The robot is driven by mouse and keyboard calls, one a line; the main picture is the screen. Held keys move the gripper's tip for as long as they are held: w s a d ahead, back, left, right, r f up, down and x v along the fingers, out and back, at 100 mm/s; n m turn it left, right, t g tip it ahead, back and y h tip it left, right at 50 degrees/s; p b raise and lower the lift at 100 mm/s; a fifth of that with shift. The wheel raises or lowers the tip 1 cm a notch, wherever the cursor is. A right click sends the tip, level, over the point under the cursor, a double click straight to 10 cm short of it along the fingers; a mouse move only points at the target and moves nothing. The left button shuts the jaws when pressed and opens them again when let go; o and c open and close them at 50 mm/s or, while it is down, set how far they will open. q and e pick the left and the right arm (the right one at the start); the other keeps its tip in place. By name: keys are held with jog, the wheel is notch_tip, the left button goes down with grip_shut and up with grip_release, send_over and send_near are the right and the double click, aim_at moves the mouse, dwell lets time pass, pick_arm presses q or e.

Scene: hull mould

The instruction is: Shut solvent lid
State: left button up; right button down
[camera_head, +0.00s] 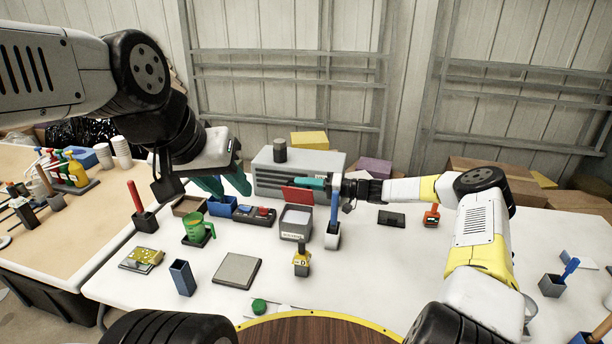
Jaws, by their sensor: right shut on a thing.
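The solvent container (295,226) is a small grey box with a label on its front, in the middle of the white table. Its red lid (296,195) stands raised at the back edge, so the container is open. My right gripper (309,183) reaches in from the right and its teal fingers are shut on the lid near its top edge. My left gripper (226,186) hangs above the table to the left of the container, its teal fingers apart and empty. The fingers partly cover the upper right of the lid.
A large grey case (270,175) stands behind. A yellow-and-black bottle (301,264) stands in front.

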jog(key=shift+f, duration=0.2)
dwell(0.3)
jog(key=c, duration=1.5)
grip_release()
jog(key=shift+r, duration=0.1)
jog(key=shift+s+d, duration=0.25)
jog(key=shift+d, duration=1.05)
jog(key=shift+s+d, duration=0.3)
jog(key=shift+d, duration=0.95)
jog(key=shift+s+d, duration=0.25)
jog(key=shift+d, duration=1.05)
